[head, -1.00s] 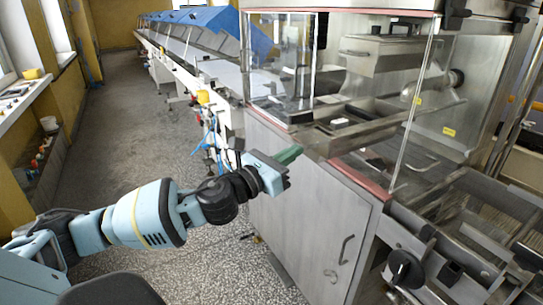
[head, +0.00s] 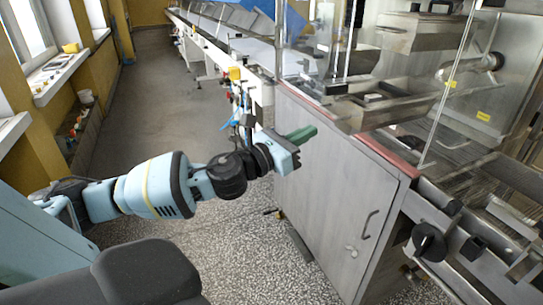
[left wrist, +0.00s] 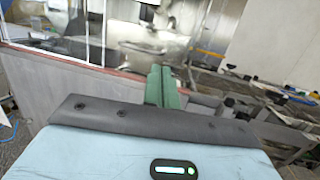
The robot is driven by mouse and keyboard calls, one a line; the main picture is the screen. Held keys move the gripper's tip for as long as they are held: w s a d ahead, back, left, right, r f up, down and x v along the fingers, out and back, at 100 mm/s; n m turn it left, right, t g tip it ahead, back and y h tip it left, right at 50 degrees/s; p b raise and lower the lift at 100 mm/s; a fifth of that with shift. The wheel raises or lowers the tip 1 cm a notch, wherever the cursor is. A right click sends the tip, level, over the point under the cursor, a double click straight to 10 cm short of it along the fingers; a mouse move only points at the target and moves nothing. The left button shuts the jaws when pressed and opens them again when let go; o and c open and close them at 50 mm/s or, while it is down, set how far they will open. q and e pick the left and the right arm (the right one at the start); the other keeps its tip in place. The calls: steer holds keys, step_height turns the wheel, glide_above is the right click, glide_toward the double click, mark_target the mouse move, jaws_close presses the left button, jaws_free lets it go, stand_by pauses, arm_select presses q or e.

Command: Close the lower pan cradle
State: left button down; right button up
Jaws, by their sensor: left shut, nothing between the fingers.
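A metal pan cradle (head: 385,108) shows inside the machine in the head view, low behind the clear panels. I take it for the lower pan cradle, but how far open it is I cannot tell. My left gripper (head: 302,135) has green fingers, shut and empty. In the head view it appears in front of the grey cabinet, left of and below the cradle. In the left wrist view the shut fingers (left wrist: 161,87) point toward the machine, with no clear contact. My right gripper is not in view.
The grey cabinet door (head: 335,190) has a handle (head: 369,225). A red-edged ledge (head: 390,152) runs above it. A black knob (head: 429,241) and rails stand at the right. A long conveyor (head: 215,45) runs back. Speckled floor (head: 160,85) is open at the left.

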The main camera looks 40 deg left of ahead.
arm_select(q)
steer(key=v, duration=0.7)
steer(key=shift+s+a+f+b, duration=0.2)
steer(key=shift+f+b, duration=0.1)
steer(key=shift+b, duration=0.1)
stand_by(0.4)
